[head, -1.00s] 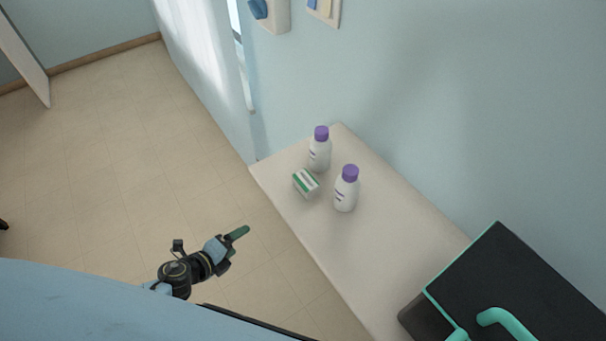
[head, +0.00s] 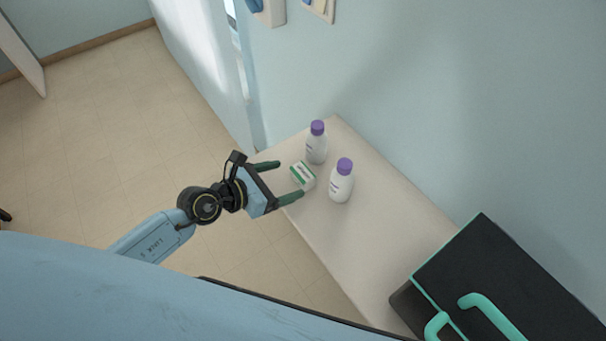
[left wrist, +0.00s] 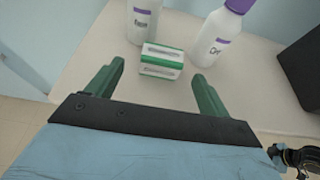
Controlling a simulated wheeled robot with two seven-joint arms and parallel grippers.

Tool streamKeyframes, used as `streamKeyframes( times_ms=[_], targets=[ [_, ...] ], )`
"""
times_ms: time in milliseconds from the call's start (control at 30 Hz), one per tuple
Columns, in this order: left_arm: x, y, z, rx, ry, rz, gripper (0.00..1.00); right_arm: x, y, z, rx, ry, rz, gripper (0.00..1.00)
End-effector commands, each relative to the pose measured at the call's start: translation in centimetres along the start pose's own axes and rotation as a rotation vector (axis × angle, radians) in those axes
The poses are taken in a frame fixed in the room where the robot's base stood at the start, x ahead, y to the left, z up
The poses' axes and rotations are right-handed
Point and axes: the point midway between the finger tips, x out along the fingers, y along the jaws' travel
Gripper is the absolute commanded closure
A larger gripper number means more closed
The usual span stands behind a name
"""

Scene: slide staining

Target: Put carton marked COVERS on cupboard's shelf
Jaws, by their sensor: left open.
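A small white carton with green bands (head: 303,176) sits on the pale counter (head: 375,250) near its left end. It also shows in the left wrist view (left wrist: 162,61), but its lettering is too small to read. My left gripper (head: 284,179) is open, its two green fingers pointing at the carton from the counter's edge side. In the left wrist view the carton is ahead of and between the fingertips (left wrist: 160,75), with nothing gripped. No cupboard shelf is clearly seen.
Two white bottles with purple caps stand close to the carton, one behind it (head: 316,143) and one to its right (head: 341,181). A black case with teal handles (head: 510,275) lies farther right. The counter between is clear.

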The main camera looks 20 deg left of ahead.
Motion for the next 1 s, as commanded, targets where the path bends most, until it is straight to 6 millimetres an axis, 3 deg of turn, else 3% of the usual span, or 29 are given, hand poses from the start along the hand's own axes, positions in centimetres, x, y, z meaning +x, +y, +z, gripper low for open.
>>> streamKeyframes(
  times_ms=[233,500,800,1000],
  targets=[
    [2.0,-0.1,0.2,-0.002,-0.002,-0.001,0.2,0.0,-0.1,0.1,0.001,-0.002,-0.001,1.0],
    [5.8,-0.2,0.4,-0.003,-0.002,0.001,0.2,0.1,-0.3,0.2,0.002,-0.004,-0.004,1.0],
    [6.3,-0.2,0.4,-0.002,0.0,0.0,0.2,0.2,-0.3,0.2,0.002,-0.004,-0.004,1.0],
    [6.3,-0.2,0.4,-0.002,0.0,0.0,0.45,0.2,-0.3,0.2,0.001,-0.004,-0.004,1.0]
  ],
)
